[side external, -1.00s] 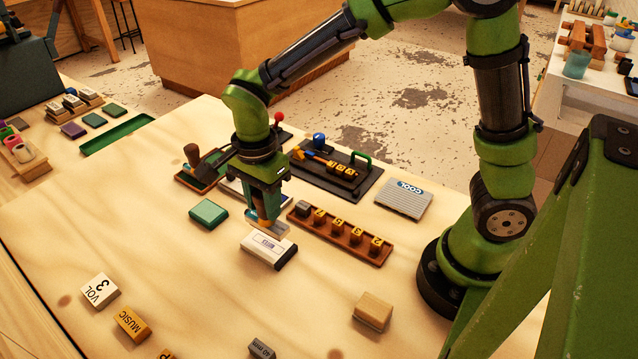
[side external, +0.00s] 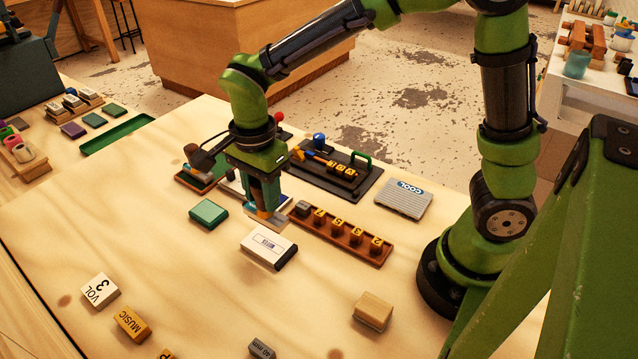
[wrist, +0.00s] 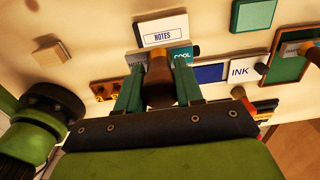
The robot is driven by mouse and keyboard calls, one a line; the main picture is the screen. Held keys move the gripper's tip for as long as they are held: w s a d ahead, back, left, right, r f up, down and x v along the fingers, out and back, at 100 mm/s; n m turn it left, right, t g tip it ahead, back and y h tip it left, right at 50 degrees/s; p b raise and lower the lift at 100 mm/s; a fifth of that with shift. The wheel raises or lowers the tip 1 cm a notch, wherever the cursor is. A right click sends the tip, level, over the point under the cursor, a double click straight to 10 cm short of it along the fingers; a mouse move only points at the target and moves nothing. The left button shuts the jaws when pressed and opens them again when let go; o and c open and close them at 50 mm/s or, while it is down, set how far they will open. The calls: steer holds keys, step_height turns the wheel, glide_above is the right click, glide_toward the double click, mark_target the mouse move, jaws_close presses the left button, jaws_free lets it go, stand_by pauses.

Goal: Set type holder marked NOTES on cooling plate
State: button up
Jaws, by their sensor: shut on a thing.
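My gripper (wrist: 157,75) is shut on that handle, with one green finger on each side.
A brown rack of number blocks (side external: 340,238) stands between my gripper and the plate. A black tray (side external: 330,185) with a green handle is behind it. A teal pad (side external: 209,213) lies left. A wooden block (side external: 373,311) stands front right.

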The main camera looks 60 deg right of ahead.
steer(key=w+d+r+m, duration=0.1)
steer(key=d+r+m, duration=0.15)
steer(key=d, duration=0.75)
steer(key=m, duration=0.7)
glide_above(392, 194)
step_height(392, 194, down, 5)
steer(key=shift+n, duration=0.25)
steer(key=shift+d+f, duration=0.1)
steer(key=shift+f, duration=2.1)
steer(key=shift+f, duration=0.1)
steer(key=o, duration=0.9)
